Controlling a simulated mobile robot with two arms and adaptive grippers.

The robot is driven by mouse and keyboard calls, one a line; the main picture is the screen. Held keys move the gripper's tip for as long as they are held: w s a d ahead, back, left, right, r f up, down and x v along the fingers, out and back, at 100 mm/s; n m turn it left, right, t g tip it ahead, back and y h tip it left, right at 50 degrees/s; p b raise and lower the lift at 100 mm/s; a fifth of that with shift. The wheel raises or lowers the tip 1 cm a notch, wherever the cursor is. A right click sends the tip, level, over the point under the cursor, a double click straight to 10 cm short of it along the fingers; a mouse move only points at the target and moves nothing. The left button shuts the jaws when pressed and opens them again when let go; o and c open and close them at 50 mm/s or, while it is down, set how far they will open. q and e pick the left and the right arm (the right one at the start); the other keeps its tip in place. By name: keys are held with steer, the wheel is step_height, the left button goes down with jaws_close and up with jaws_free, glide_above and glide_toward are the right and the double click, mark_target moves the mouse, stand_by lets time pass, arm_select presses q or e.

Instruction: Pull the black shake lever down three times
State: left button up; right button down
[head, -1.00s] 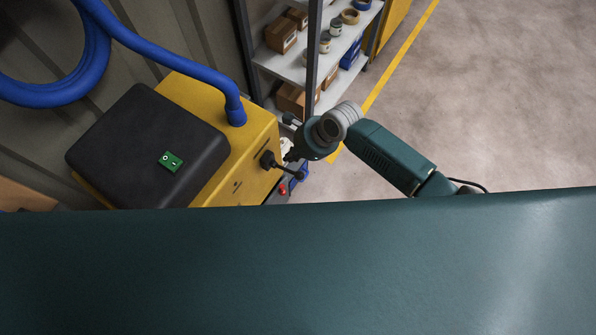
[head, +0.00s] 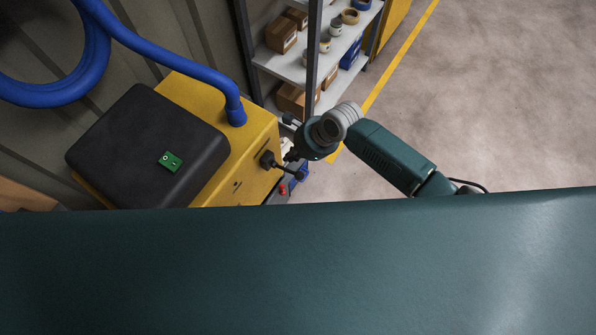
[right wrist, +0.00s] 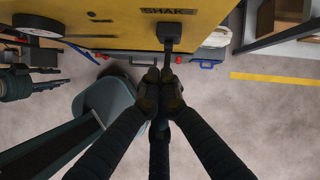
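The black shake lever (head: 282,166) sticks out from the side of the yellow machine (head: 255,145). In the right wrist view its black pivot block (right wrist: 168,32) sits below the partly cut-off SHAKE label, and its shaft runs down between my fingers. My right gripper (right wrist: 160,92) has its fingertips close together around the lever. In the head view the right gripper (head: 291,150) is at the machine's side, its fingers partly hidden by the wrist. My left gripper (right wrist: 45,80) shows at the left edge of the right wrist view, its fingers apart and empty.
Shelving (head: 283,68) with boxes and tins stands behind. Open concrete floor (head: 490,110) lies to the right. My own teal body fills the bottom of the head view.

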steer(key=r+n+b, duration=0.1)
steer(key=n, duration=0.6)
steer(key=r+n+b, duration=0.1)
steer(key=n, duration=0.6)
steer(key=w+a+r+n+b, duration=0.1)
steer(key=n, duration=0.6)
steer(key=shift+r+n+t, duration=0.3)
steer(key=shift+n+t, duration=0.1)
steer(key=shift+f, duration=0.15)
steer(key=b, duration=0.7)
glide_toward(288, 170)
steer(key=shift+w+a+f, duration=0.1)
steer(key=shift+w+a, duration=0.15)
steer(key=shift+a, duration=0.25)
steer(key=shift+w+a+f, duration=0.15)
steer(key=shift+w+a, duration=0.1)
steer(key=shift+a, duration=0.3)
steer(key=shift+s+d+f, duration=0.1)
steer(key=shift+d+f, duration=0.05)
steer(key=shift+f, duration=0.1)
steer(key=shift+s+d+f, duration=0.15)
steer(key=shift+d+f, duration=0.05)
steer(key=shift+f, duration=0.35)
